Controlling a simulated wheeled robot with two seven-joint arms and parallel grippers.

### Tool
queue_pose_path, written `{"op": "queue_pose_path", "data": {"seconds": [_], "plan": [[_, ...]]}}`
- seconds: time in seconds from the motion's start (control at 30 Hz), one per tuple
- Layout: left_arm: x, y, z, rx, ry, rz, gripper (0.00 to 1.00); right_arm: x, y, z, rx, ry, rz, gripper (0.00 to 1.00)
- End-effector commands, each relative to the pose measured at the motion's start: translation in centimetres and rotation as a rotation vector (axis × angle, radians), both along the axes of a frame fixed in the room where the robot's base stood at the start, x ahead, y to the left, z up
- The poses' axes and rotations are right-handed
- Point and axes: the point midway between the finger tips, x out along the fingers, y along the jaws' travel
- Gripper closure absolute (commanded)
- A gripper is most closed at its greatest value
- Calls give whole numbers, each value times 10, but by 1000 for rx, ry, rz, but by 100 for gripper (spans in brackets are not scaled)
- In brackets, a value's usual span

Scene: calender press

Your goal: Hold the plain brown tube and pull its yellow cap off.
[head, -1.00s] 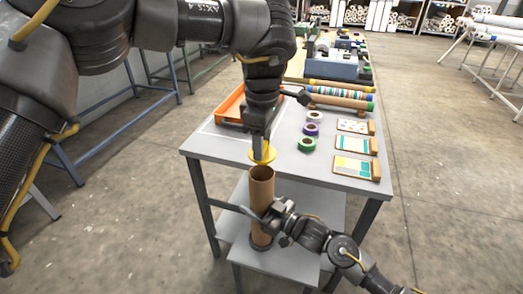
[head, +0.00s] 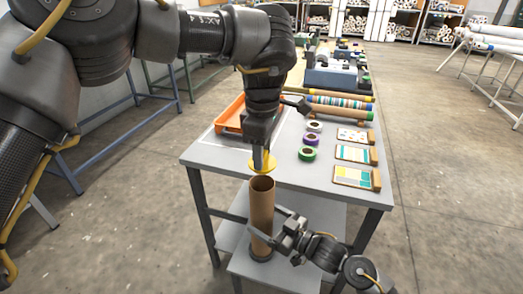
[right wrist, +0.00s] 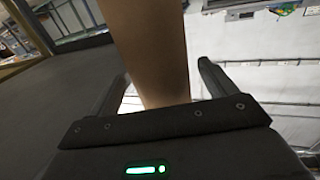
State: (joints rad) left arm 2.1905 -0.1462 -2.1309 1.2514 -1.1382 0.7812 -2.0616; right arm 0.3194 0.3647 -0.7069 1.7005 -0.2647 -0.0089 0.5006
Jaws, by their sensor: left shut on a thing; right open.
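The plain brown tube (head: 261,215) stands upright on the low grey shelf in front of the table, its top open. The yellow cap (head: 263,162) is apart from the tube, just above its mouth. My left gripper (head: 262,158) is shut on the cap and points down. My right gripper (head: 277,222) is open at the tube's side, low down. In the right wrist view the brown tube (right wrist: 153,50) stands between the two open fingers, with gaps on both sides.
The grey table (head: 235,170) behind holds an orange tray (head: 230,115), tape rolls (head: 308,153), sample cards (head: 353,176) and patterned tubes (head: 340,112). A dark ring-shaped base (head: 261,256) surrounds the tube's foot. The floor to the right is clear.

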Motion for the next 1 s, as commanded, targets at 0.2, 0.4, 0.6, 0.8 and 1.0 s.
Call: {"op": "queue_pose_path", "data": {"seconds": [0.2, 0.4, 0.6, 0.8, 1.0], "plan": [[0, 0, 0, 0, 0, 0, 83, -28, -39, -1, -2, 0, 0, 16], [0, 0, 0, 0, 0, 0, 83, -43, -60, 0, -1, 1, 0, 16], [0, 0, 0, 0, 0, 0, 83, -48, -66, 0, 0, 0, 1, 16], [0, 2, 0, 0, 0, -1, 83, -51, -68, -9, -32, 32, -71, 16], [-1, 9, -2, 2, 3, -8, 83, -73, -98, -50, -194, 213, -339, 16]]}}
